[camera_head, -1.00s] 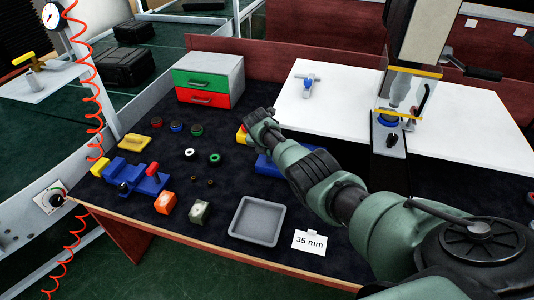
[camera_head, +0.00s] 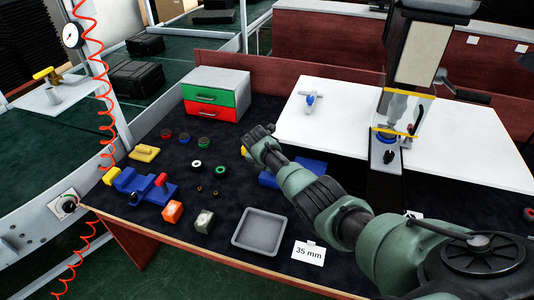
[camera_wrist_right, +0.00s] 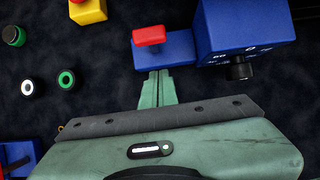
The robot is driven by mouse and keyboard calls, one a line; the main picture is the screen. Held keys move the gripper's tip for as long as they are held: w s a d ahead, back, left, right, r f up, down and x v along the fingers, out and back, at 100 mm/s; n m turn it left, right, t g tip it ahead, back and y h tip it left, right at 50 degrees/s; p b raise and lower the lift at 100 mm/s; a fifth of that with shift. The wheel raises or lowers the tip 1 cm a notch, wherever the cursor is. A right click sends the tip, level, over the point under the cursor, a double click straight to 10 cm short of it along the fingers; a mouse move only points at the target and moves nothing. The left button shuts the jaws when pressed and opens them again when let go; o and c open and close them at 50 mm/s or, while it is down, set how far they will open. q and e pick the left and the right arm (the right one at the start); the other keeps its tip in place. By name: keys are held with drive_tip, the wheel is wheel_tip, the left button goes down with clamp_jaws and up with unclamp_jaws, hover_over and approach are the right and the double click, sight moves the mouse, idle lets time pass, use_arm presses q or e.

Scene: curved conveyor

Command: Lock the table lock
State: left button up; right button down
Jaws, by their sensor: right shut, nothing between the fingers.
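In the wrist view, a flat blue block with a red handle (camera_wrist_right: 150,36) lies just beyond my right gripper (camera_wrist_right: 157,76). It adjoins a larger blue box with a black knob (camera_wrist_right: 245,30). My right gripper is shut and empty, its fingertips by the near edge of the flat block; I cannot tell if they touch. In the head view, my right gripper (camera_head: 262,136) is over the dark table, and its arm partly hides the blue box (camera_head: 310,164). I cannot tell which part is the table lock. My left gripper is not in view.
Another blue fixture with a red handle (camera_head: 161,180) sits at the left. Red and green drawers (camera_head: 211,104), a grey tray (camera_head: 240,237) and several small rings lie around. A white board (camera_head: 335,115) and a press (camera_head: 402,110) stand to the right.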

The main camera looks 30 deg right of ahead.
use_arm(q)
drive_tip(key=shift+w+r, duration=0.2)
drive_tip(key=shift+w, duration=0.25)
use_arm(e)
wheel_tip(320, 180, up, 6)
drive_tip(key=a, duration=0.1)
drive_tip(key=shift+s+a, duration=0.25)
drive_tip(key=shift+s, duration=0.1)
